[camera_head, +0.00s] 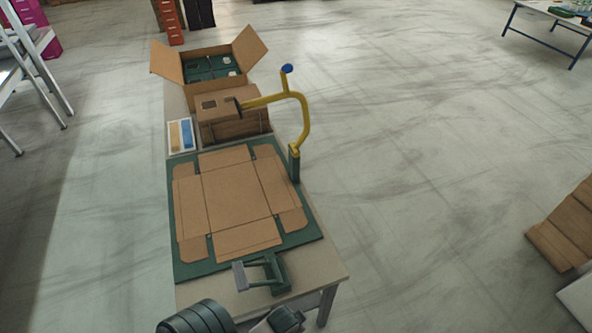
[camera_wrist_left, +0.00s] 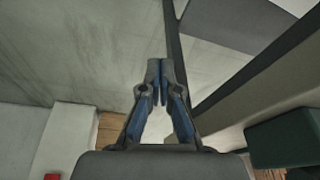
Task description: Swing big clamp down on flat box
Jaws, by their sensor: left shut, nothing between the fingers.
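The flat box (camera_head: 235,195) is an unfolded brown cardboard blank lying on a green board (camera_head: 184,258) on the table. The big clamp (camera_head: 306,118) is a yellow curved arm on a green post at the board's right edge. It is raised, with a blue knob (camera_head: 287,68) on top and a dark pad towards the back left, clear of the flat box. My left gripper (camera_wrist_left: 160,70) shows only in the left wrist view, shut and empty, away from the clamp. My right gripper is not in view.
A smaller green clamp with a grey plate (camera_head: 240,276) sits at the board's front edge. Behind the board are a brown box (camera_head: 235,125), an open carton (camera_head: 203,95) and a small tray with yellow and blue pieces (camera_head: 181,135).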

